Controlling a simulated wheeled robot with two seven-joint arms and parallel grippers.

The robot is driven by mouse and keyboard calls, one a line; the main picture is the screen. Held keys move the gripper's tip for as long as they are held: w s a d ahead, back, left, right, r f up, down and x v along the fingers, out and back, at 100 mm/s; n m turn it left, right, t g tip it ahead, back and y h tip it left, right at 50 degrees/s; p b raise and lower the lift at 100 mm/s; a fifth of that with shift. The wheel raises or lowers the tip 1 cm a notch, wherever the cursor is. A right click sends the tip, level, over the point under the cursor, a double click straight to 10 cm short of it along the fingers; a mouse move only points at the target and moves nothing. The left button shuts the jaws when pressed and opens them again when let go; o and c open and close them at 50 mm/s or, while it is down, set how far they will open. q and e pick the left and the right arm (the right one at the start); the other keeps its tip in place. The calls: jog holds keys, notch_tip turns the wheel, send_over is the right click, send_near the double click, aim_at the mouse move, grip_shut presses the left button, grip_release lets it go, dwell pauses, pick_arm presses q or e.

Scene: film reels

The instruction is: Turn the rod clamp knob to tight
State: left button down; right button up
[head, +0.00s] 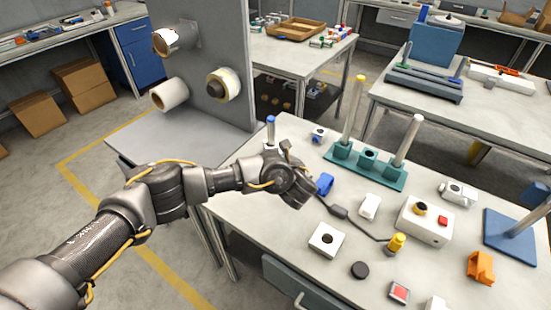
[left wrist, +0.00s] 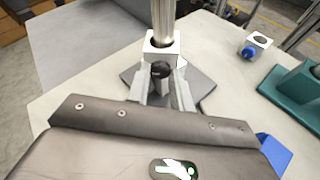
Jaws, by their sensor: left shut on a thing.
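The rod clamp is a white block (left wrist: 160,46) around an upright metal rod (left wrist: 163,18), which rises from a dark square base (left wrist: 208,82). In the head view, the rod (head: 270,132) has a blue top and stands at the table's back left corner. A dark round knob (left wrist: 160,70) is on the clamp's near face. My left gripper (left wrist: 162,82) is shut on the knob, with its two grey fingers on either side. In the head view, my left gripper (head: 284,150) reaches the rod from the right and partly hides the clamp. My right gripper is not in view.
A white block with a blue knob (head: 318,135) sits close to the right of the gripper. A teal rack (head: 372,170) with two rods stands beyond it. A blue part (head: 325,184) lies beside the wrist. A grey panel (head: 200,60) with rolls stands at the left.

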pick_arm(q)
jog(key=c, duration=1.2)
grip_release()
jog(key=v, duration=1.1)
jog(key=shift+p, duration=0.45)
jog(key=shift+w+a, duration=0.1)
jog(key=shift+c, duration=0.4)
